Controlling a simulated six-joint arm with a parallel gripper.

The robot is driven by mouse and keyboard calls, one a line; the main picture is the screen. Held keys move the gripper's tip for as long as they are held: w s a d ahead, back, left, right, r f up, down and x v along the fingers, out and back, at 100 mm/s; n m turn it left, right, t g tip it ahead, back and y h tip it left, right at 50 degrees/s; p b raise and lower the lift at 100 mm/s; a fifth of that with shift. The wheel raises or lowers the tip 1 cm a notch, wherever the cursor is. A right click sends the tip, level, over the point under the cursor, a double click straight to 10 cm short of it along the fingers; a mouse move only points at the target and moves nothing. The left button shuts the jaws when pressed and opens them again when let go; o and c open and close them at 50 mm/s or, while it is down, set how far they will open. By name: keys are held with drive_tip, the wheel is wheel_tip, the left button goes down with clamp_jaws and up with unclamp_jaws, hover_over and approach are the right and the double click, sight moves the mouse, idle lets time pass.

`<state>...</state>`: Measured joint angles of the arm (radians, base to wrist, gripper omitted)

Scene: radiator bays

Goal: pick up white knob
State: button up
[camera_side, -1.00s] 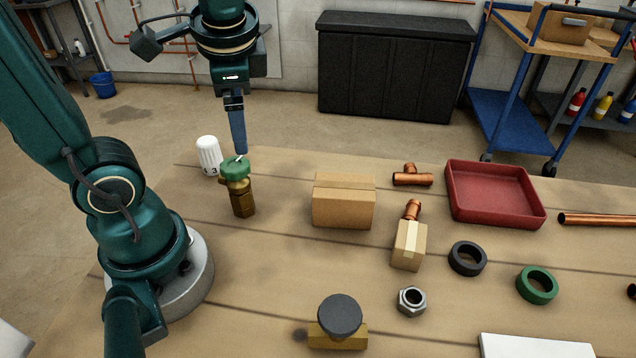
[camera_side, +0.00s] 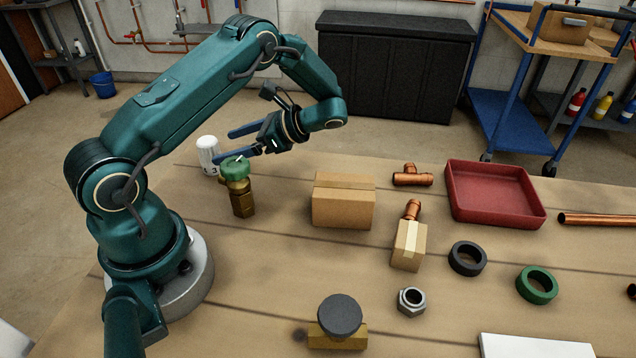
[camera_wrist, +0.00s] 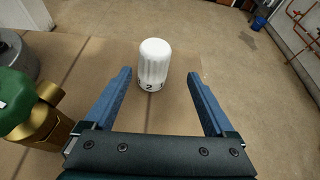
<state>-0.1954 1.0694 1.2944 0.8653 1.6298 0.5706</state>
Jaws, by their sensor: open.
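The white knob (camera_side: 208,154) stands upright on the wooden bench near its far left edge. In the wrist view the white knob (camera_wrist: 153,66) is ribbed, with a "2" near its base, and it appears ahead of and between my two blue fingers. My gripper (camera_side: 234,143) is open, turned sideways, and points left at the knob. In the wrist view my gripper (camera_wrist: 160,84) holds nothing between its fingers. I cannot tell whether the fingertips reach the knob's sides.
A brass valve with a green cap (camera_side: 237,170) stands close to the knob, just in front of it and near my gripper; it also shows in the wrist view (camera_wrist: 40,125). A cardboard box (camera_side: 343,202) stands to the right. A red tray (camera_side: 494,196) lies farther right.

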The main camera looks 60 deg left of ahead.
sight(209, 158)
drive_tip(key=shift+s+f+g, duration=0.3)
drive_tip(key=shift+s+f, duration=0.3)
drive_tip(key=shift+f, duration=0.15)
drive_tip(key=shift+x, duration=2.55)
clamp_jaws()
